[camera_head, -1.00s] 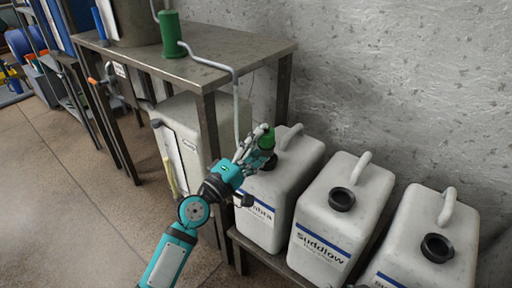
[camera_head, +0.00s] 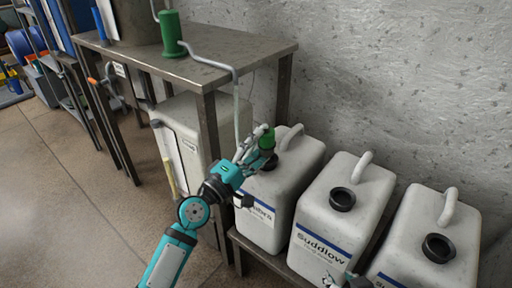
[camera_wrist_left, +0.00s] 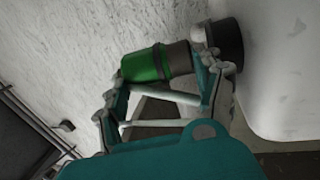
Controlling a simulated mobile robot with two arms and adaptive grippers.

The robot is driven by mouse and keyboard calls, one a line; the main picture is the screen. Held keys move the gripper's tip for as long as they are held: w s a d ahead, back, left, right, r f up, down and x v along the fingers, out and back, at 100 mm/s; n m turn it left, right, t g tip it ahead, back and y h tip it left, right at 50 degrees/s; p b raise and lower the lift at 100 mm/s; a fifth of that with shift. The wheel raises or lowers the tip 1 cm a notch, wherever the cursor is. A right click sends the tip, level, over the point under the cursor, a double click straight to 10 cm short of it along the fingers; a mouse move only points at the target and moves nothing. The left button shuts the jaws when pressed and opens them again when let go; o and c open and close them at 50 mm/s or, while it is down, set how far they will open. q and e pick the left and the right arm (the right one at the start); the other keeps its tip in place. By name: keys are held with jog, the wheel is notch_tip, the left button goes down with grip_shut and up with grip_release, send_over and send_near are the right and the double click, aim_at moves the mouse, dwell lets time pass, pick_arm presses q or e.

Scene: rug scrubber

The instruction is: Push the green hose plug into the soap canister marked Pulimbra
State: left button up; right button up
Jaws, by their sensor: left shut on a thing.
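The green hose plug (camera_head: 267,139) is held in my left gripper (camera_head: 262,148), over the dark neck of the leftmost white canister (camera_head: 290,178). That canister's label is partly covered by my arm; only its ending, "bra", reads. In the left wrist view the green plug (camera_wrist_left: 145,66) lies between the fingers, its greyish end towards the black neck (camera_wrist_left: 225,42). A fingertip partly hides the meeting place, so I cannot tell whether the plug is inside the neck. A small part of my right gripper (camera_head: 340,281) shows at the bottom edge; its jaws are unclear.
A canister marked Suddlow (camera_head: 325,222) and another white canister (camera_head: 425,245) stand to the right on the low metal stand. A metal table (camera_head: 230,62) carries a green cylinder (camera_head: 171,35), with a grey hose (camera_head: 236,95) hanging down. The wall is close behind.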

pick_arm(q)
jog(key=shift+g+y, duration=0.3)
jog(key=shift+g, duration=0.2)
notch_tip(320, 180, down, 6)
jog(key=shift+d+r, duration=0.1)
jog(key=shift+r, duration=0.15)
jog(key=o, duration=1.7)
jog(key=shift+w+d+f, duration=0.1)
jog(key=shift+d, duration=0.05)
jog(key=shift+s+a, duration=0.4)
jog(key=shift+s, duration=0.1)
jog(key=s+a+r+t, duration=0.1)
jog(key=s+a+r, duration=0.1)
jog(key=s+a, duration=0.4)
jog(key=shift+s+a+r, duration=0.35)
jog(key=shift+s, duration=0.75)
